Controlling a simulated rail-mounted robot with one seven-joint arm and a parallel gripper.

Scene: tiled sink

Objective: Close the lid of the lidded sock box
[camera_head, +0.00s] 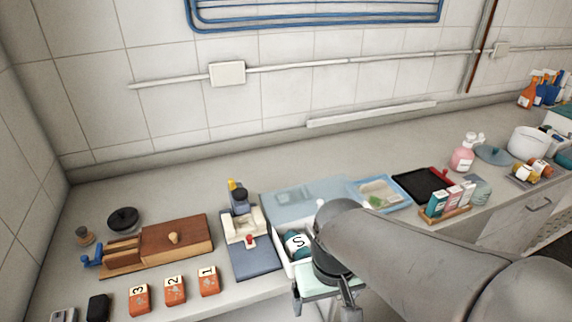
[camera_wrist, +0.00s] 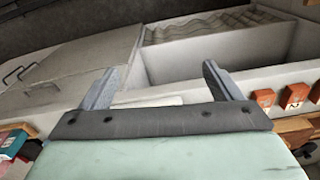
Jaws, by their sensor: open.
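The sock box (camera_head: 277,250) is a white open-topped box in the middle of the counter, in the head view. A teal item marked S (camera_head: 296,243) lies inside it. A pale blue see-through panel (camera_head: 296,199), which looks like its lid, is folded back behind the box, so the box stands open. My gripper (camera_head: 323,302) is in front of the box, at the counter's front edge; my arm hides the box's right part. In the wrist view my gripper (camera_wrist: 158,88) has its two fingers wide apart with nothing between them. The box is not clearly seen there.
Orange numbered blocks (camera_head: 175,291) and a wooden box (camera_head: 176,242) stand left. A blue-based device (camera_head: 246,240) stands close to the sock box's left. A blue tray (camera_head: 384,193), a black tray (camera_head: 424,184) and a carton rack (camera_head: 446,209) are right.

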